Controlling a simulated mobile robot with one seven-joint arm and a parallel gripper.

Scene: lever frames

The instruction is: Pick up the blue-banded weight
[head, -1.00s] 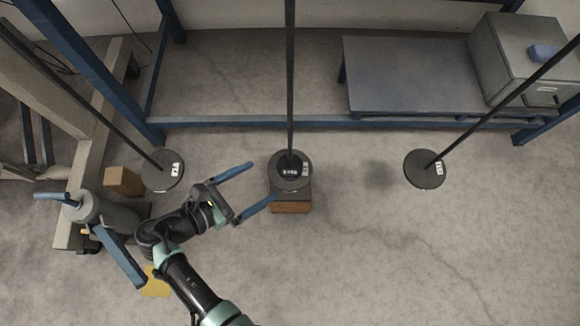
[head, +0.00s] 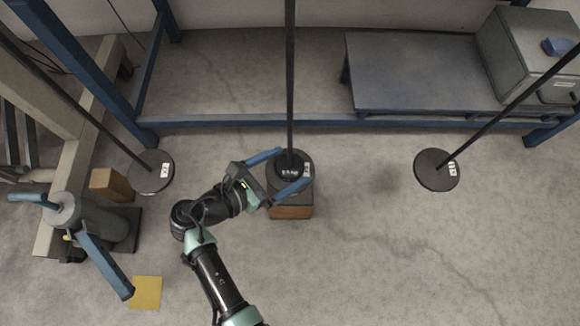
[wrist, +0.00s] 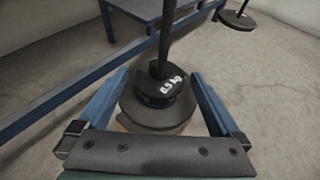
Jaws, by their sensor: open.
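A dark round weight (head: 292,190) with a narrower collar and white lettering is at the foot of the middle rod, above a brown block (head: 291,212). No blue band can be made out on it. My gripper (head: 294,166) is open, its two blue fingers on either side of this weight's collar. The wrist view shows the weight (wrist: 155,112) between the spread fingers, with gaps at the sides; contact cannot be told. Similar dark discs with white labels are at the left rod (head: 148,180) and the right rod (head: 432,176).
A blue frame rail (head: 230,123) runs behind the weights. A low blue-grey table (head: 420,70) bears a grey box (head: 510,65). At left are a grey cylinder with blue handles (head: 95,222), a brown block (head: 112,185) and a yellow patch (head: 146,292). The right foreground floor is clear.

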